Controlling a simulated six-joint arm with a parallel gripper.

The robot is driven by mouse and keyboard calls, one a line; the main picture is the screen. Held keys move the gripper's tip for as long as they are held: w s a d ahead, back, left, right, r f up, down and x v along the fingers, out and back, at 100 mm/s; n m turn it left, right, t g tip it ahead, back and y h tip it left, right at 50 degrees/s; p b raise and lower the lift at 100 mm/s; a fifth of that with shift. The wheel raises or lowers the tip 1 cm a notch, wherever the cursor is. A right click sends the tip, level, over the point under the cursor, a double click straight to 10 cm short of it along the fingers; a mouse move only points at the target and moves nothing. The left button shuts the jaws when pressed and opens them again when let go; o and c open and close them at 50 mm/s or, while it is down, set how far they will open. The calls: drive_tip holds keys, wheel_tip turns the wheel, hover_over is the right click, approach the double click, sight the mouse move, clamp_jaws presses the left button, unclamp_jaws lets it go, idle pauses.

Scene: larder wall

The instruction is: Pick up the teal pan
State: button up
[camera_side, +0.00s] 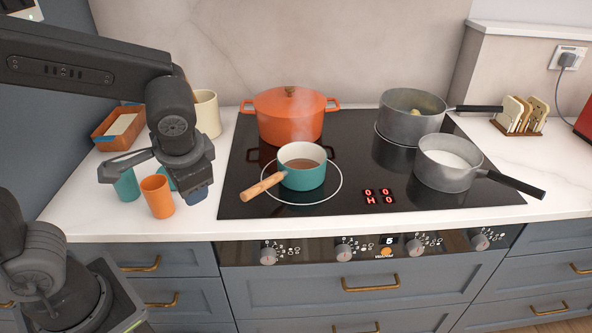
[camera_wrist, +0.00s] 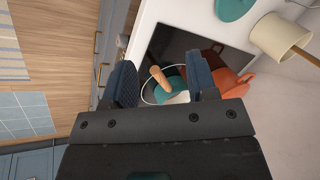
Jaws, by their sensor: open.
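The teal pan (camera_side: 303,178) sits on the front left ring of the black hob, upright. It holds a brown liquid, and its wooden handle (camera_side: 263,185) points to the front left. My gripper (camera_side: 155,185) is open and empty, above the counter left of the hob, apart from the pan. In the wrist view my gripper's two fingers (camera_wrist: 165,88) stand wide apart. The pan (camera_wrist: 177,88) shows between them farther off, partly hidden by the right finger, with its handle (camera_wrist: 158,76) in sight.
An orange lidded pot (camera_side: 290,117) stands close behind the pan. Two grey pans (camera_side: 412,127) (camera_side: 447,175) stand on the hob's right side. An orange cup (camera_side: 158,197), teal cups (camera_side: 127,186) and a cream container (camera_side: 207,115) stand near my gripper.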

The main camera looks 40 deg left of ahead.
drive_tip(key=w+d+f+m+t+y, duration=0.1)
drive_tip(key=w+d+f+m+y, duration=0.1)
drive_tip(key=w+d+f+y, duration=0.35)
drive_tip(key=m+t+y, duration=0.2)
drive_tip(key=t+y, duration=0.2)
drive_tip(key=t, duration=0.1)
approach(266, 187)
drive_tip(key=x, duration=0.6)
drive_tip(key=shift+s+f, duration=0.25)
drive_tip(key=shift+x, duration=2.65)
drive_tip(key=shift+w+d+r, duration=0.1)
drive_tip(key=shift+w+r, duration=0.05)
drive_tip(key=shift+r, duration=0.05)
clamp_jaws()
